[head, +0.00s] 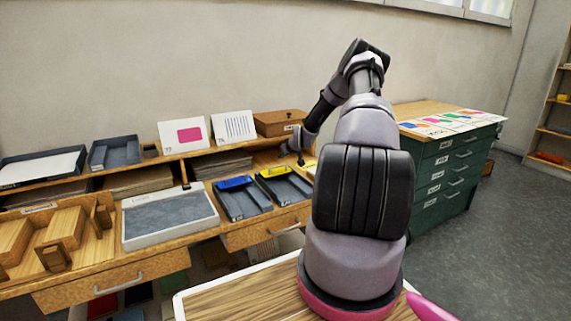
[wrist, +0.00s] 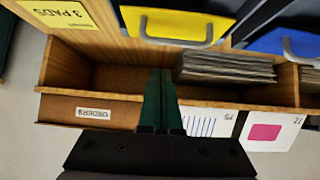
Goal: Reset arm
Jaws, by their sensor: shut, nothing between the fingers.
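My arm rises in the middle of the head view and bends down to the left. My gripper (head: 295,157) hangs over the back part of the wooden desk (head: 255,240), near the tray with the yellow piece (head: 272,172). In the wrist view my gripper (wrist: 161,75) has its two dark green fingers together, with nothing between them. They point towards an open wooden compartment (wrist: 110,79), beside a stack of grey sheets (wrist: 225,68). Whether the fingertips touch anything cannot be told.
A lidded wooden box (head: 280,122), a pink-square card (head: 184,134) and a striped card (head: 234,128) stand on the shelf behind. A tray with a blue piece (head: 234,183) is left of my gripper. A green drawer cabinet (head: 447,178) stands right, with open floor (head: 510,220) beside it.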

